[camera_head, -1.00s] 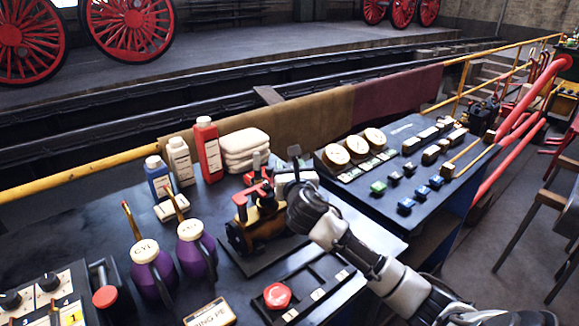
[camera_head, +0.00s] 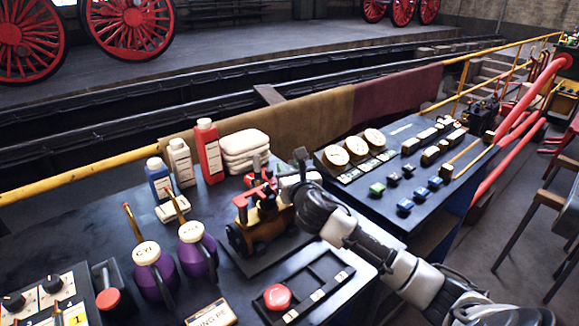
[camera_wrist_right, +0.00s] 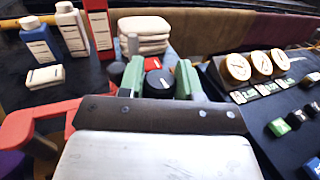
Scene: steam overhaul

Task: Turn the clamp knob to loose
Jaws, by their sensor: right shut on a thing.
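The clamp knob (camera_wrist_right: 159,84) is black and round with a pale mark on top, seen in the right wrist view. My right gripper (camera_wrist_right: 158,77) has its green-padded fingers on either side of it and is shut on it. In the head view, my right gripper (camera_head: 293,184) is beside the small yellow and black model engine (camera_head: 264,220); my wrist hides the knob there. A red part (camera_wrist_right: 160,66) shows just behind the knob in the wrist view. My left gripper is not in view.
Purple oil cans (camera_head: 196,252) and bottles (camera_head: 208,150) stand left of the engine, with folded white cloths (camera_head: 245,150) behind. A tray with a red knob (camera_head: 277,297) lies in front. A gauge and switch panel (camera_head: 390,218) is to the right.

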